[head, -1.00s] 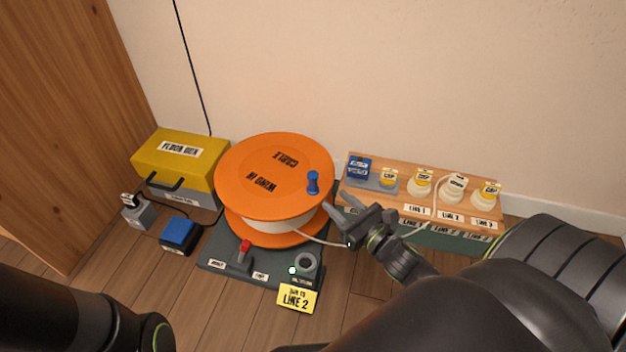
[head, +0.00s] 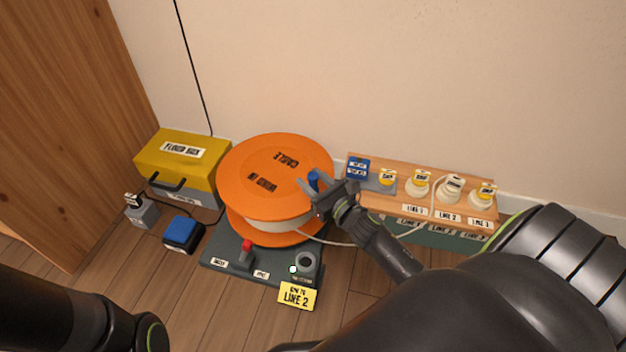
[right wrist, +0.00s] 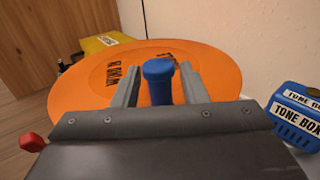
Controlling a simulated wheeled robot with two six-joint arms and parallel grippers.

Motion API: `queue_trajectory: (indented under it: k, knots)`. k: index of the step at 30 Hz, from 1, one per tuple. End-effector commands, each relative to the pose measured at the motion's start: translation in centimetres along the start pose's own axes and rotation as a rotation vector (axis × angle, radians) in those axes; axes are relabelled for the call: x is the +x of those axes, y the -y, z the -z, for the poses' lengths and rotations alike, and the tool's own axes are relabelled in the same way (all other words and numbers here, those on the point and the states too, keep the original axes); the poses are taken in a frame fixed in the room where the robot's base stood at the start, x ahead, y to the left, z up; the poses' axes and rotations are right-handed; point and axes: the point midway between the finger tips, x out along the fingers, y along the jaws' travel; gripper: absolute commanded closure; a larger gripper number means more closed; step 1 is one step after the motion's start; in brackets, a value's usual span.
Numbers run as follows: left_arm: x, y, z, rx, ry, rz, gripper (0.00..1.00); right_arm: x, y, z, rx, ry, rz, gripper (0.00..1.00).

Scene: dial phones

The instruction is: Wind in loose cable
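An orange cable reel (head: 262,172) stands on a dark base plate (head: 235,262) against the wall. A blue crank knob (head: 314,179) sticks up near the right edge of its top disc. My right gripper (head: 311,190) is at the knob, its fingers on either side of it. In the right wrist view the blue knob (right wrist: 158,80) stands between the two fingers, with a gap at each side. White cable (head: 340,244) runs loose from the reel rightward to the line board. My left gripper is out of view; only part of my left arm shows.
The wooden line board (head: 400,203) holds a blue tone box (head: 357,168) and several white plugs. A yellow box (head: 180,152), a blue pedal (head: 182,233) and a red-knobbed lever (head: 247,246) are around the reel. A yellow LINE 2 tag (head: 298,296) lies in front.

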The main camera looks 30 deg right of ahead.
Motion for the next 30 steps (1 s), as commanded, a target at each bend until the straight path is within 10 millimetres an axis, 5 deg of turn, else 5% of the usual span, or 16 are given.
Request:
queue_trajectory:
  k: [9, 19, 30]
  knots:
    - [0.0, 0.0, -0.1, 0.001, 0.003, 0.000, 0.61, 0.0, 0.0, 0.0, 0.000, 0.000, 0.000, 1.00]
    - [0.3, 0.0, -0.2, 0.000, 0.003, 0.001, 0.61, 0.1, 0.3, -0.2, -0.004, 0.002, -0.024, 1.00]
    - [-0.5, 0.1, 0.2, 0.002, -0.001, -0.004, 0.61, 1.4, 3.2, 0.3, -0.005, 0.001, -0.216, 1.00]
